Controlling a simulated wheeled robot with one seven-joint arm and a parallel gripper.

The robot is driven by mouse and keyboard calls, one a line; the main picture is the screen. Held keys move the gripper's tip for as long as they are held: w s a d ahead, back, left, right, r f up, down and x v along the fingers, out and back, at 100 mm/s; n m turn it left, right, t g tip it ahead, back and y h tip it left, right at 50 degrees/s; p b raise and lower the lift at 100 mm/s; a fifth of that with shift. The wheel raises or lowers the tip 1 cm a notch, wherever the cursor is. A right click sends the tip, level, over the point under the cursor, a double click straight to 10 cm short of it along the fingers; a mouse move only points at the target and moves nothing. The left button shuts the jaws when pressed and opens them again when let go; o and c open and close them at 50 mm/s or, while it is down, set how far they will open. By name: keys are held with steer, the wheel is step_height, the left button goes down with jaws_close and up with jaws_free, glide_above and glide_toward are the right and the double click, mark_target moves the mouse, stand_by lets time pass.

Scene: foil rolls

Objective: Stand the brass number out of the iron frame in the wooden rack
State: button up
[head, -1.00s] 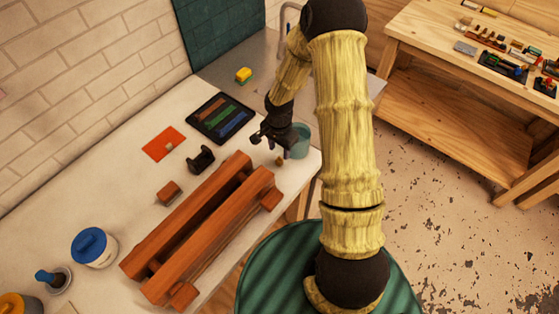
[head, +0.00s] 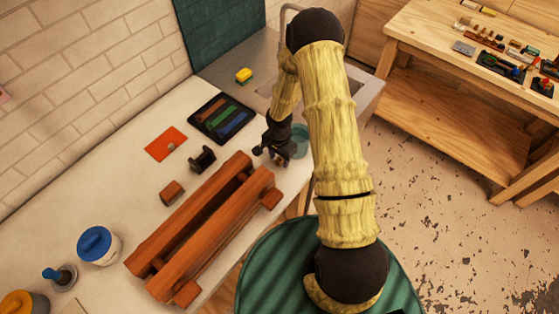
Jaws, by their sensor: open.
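The wooden rack (head: 196,243), two long red-brown bars joined by cross pieces, lies along the front of the white worktop. A small black open holder (head: 203,160), likely the iron frame, stands behind its far end. I cannot make out a brass number in it. My gripper (head: 270,159) is open and points down, low over the worktop near the rack's far end, to the right of the black holder. A small brass-coloured piece seen there earlier is hidden now, probably behind my gripper.
A teal cup (head: 300,141) stands close beside my gripper. A black tray (head: 222,118) with coloured bars, a red card (head: 166,144) and a small wooden block (head: 172,192) lie behind the rack. A blue-lidded jar (head: 98,245) stands at the left.

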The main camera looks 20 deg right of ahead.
mark_target(279, 159)
jaws_close()
steer(key=shift+r, duration=0.1)
stand_by(0.3)
step_height(279, 159, up, 10)
steer(key=b, duration=0.2)
stand_by(0.3)
stand_by(0.4)
